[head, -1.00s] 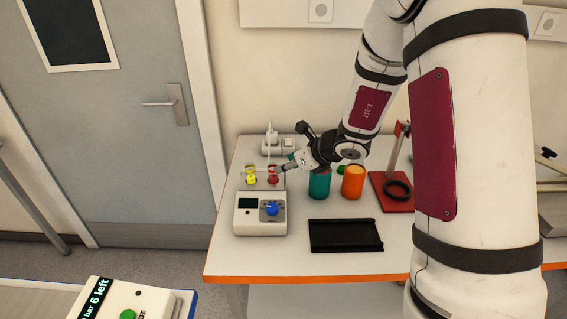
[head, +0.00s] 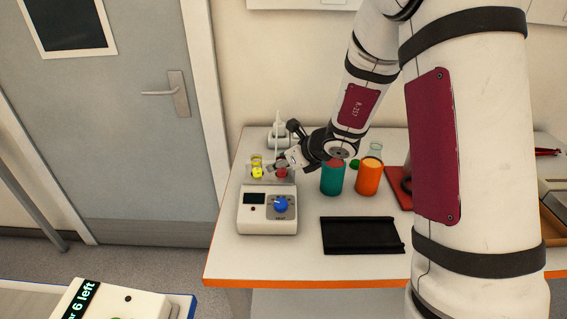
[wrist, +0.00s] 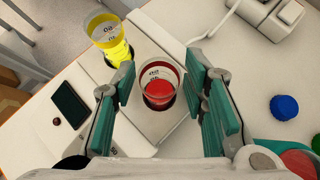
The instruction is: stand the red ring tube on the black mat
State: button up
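The red tube (wrist: 160,88) is a clear-walled vessel with red liquid and printed marks. It stands beside a yellow tube (wrist: 112,42) at the back of a white device. In the head view the red tube (head: 282,173) is partly covered by my gripper (head: 288,164). In the wrist view my gripper (wrist: 163,78) is open. Its teal-padded fingers stand on either side of the red tube, with gaps visible on both sides. The black mat (head: 362,236) lies empty at the front of the table, right of the device.
The white device (head: 266,213) has a blue knob. A teal canister (head: 333,178) and an orange canister (head: 369,178) stand close right of my gripper. A clear glass vessel (head: 375,151) is behind them. A red stand base (head: 400,190) is partly hidden by my arm.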

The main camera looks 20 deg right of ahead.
jog(key=shift+c, duration=0.6)
grip_shut()
jog(key=shift+r+p, duration=0.5)
jog(key=shift+r, duration=0.25)
jog(key=shift+r+p, duration=2.05)
jog(key=shift+r, duration=0.7)
jog(key=shift+r, duration=0.1)
